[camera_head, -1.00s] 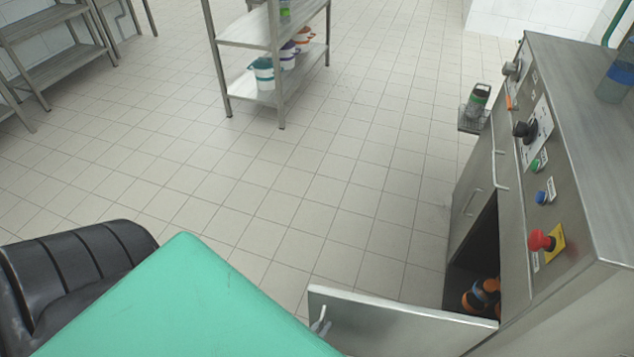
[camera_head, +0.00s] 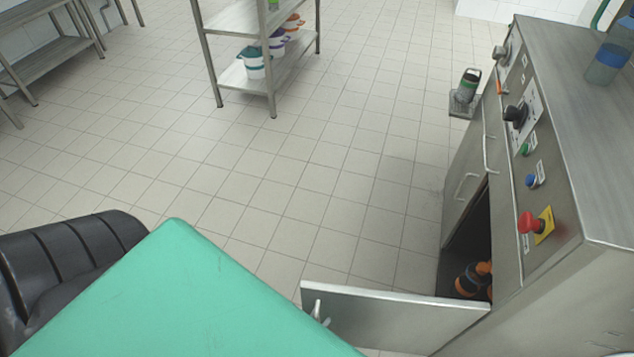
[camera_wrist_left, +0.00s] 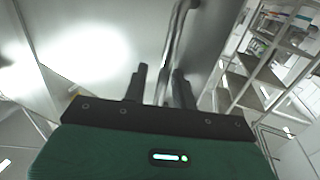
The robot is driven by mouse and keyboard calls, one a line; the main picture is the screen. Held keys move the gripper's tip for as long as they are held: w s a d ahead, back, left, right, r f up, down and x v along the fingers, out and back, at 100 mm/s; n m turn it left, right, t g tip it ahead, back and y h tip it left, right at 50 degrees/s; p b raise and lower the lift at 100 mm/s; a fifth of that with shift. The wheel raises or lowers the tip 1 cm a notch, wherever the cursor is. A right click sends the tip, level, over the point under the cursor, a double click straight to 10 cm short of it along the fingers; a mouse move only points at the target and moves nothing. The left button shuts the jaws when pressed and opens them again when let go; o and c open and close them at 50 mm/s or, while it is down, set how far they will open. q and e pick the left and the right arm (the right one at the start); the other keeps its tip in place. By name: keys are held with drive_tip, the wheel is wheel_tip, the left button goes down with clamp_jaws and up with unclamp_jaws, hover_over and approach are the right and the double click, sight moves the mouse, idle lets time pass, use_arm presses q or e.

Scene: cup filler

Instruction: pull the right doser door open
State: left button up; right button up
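The right doser door (camera_head: 400,318) is a flat steel panel. It stands swung wide out from the cabinet front, with the dark compartment (camera_head: 474,250) exposed behind it. Its handle (camera_head: 317,306) is near the free edge, partly hidden by my green arm. In the left wrist view, the handle bar (camera_wrist_left: 177,40) runs down between the two dark fingers of my left gripper (camera_wrist_left: 160,75). The fingers are apart, with a gap between the left finger and the bar; the bar lies nearer the right finger. My right gripper is not in view.
The steel doser cabinet (camera_head: 590,170) has a closed door (camera_head: 467,170) beyond the open one, and a red knob (camera_head: 530,223). Orange and dark items (camera_head: 472,279) lie inside. The tiled floor left of the cabinet is clear.

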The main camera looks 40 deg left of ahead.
use_arm(q)
drive_tip(key=s, duration=1.3)
drive_tip(key=shift+s, duration=0.35)
